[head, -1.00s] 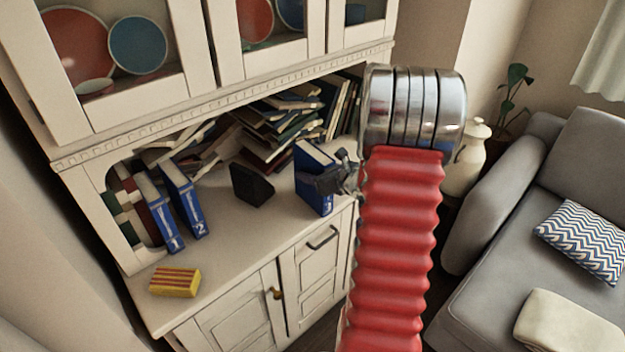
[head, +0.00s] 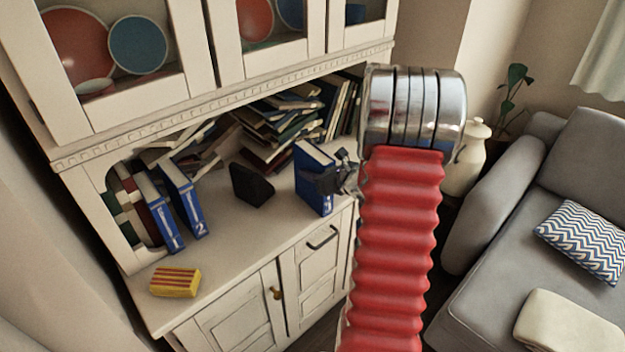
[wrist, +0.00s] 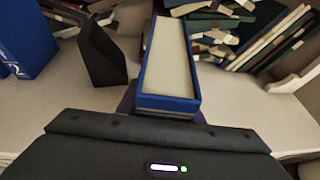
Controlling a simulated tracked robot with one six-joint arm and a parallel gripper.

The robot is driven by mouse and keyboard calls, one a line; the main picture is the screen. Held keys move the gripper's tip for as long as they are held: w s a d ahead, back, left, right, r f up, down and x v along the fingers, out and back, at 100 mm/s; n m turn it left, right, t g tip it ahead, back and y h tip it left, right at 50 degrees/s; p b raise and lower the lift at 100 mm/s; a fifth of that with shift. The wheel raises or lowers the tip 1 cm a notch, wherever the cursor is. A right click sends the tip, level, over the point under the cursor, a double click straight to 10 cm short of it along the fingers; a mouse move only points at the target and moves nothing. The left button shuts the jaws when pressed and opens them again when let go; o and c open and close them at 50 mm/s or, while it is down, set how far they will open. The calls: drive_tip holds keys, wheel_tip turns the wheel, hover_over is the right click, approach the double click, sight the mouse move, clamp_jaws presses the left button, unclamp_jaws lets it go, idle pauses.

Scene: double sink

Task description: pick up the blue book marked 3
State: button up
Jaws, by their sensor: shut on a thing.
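The blue book marked 3 (head: 312,178) stands upright on the cabinet counter, right of the black bookend. My gripper (head: 336,181) is shut on this book at its near edge, coming from the right. In the wrist view the book (wrist: 168,62) shows from above, with pale page edges between blue covers, straight ahead of my gripper. The fingertips are mostly hidden there. I cannot tell whether the book is touching the counter.
A black bookend (head: 250,184) stands left of the book. Blue books marked 1 (head: 161,212) and 2 (head: 183,200) lean at the left. A yellow-red striped block (head: 175,282) lies near the front edge. Piled books (head: 280,130) fill the back, under the upper cabinet (head: 220,95).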

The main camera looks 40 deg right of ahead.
sight(313, 151)
drive_tip(key=shift+r, duration=0.1)
clamp_jaws()
drive_tip(key=shift+r, duration=5)
